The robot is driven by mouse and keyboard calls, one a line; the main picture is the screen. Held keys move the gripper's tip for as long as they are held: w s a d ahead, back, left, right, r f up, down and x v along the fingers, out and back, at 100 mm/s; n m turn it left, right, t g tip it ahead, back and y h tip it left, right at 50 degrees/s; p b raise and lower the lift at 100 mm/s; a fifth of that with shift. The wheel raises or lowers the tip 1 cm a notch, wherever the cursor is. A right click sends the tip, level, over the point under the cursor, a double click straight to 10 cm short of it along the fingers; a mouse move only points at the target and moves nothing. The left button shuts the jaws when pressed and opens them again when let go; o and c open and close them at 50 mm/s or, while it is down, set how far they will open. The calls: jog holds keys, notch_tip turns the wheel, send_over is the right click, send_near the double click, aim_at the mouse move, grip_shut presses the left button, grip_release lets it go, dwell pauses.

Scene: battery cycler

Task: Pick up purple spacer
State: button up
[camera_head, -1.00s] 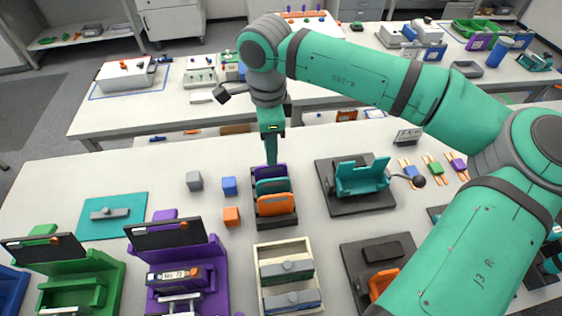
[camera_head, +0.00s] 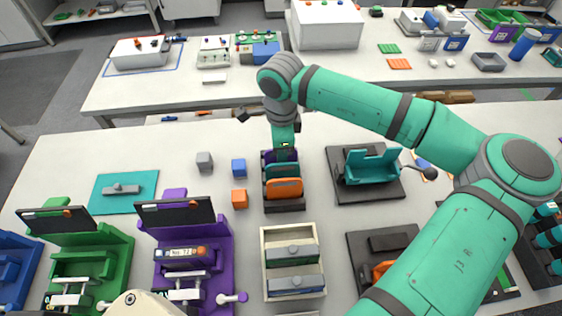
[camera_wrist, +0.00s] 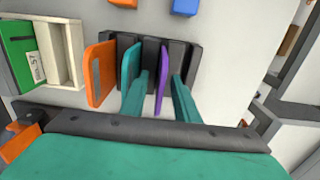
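The purple spacer (camera_head: 266,156) stands upright in the rearmost part of a dark slotted rack (camera_head: 284,205). It also shows edge-on in the wrist view (camera_wrist: 162,80). A teal spacer (camera_head: 282,171) and an orange spacer (camera_head: 284,188) stand in front of it in the same rack. My gripper (camera_head: 284,152) points down at the rear of the rack. In the wrist view my gripper (camera_wrist: 160,98) is open, with one teal finger on each side of the purple spacer and gaps visible. The fingertips' depth in the rack is hard to tell.
A grey cube (camera_head: 204,162), a blue cube (camera_head: 239,168) and an orange cube (camera_head: 239,198) lie left of the rack. A cream tray (camera_head: 265,262) is in front. A teal fixture on a dark plate (camera_head: 368,192) stands to the right. The table behind the rack is mostly clear.

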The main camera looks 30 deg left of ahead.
grip_shut()
dwell(0.3)
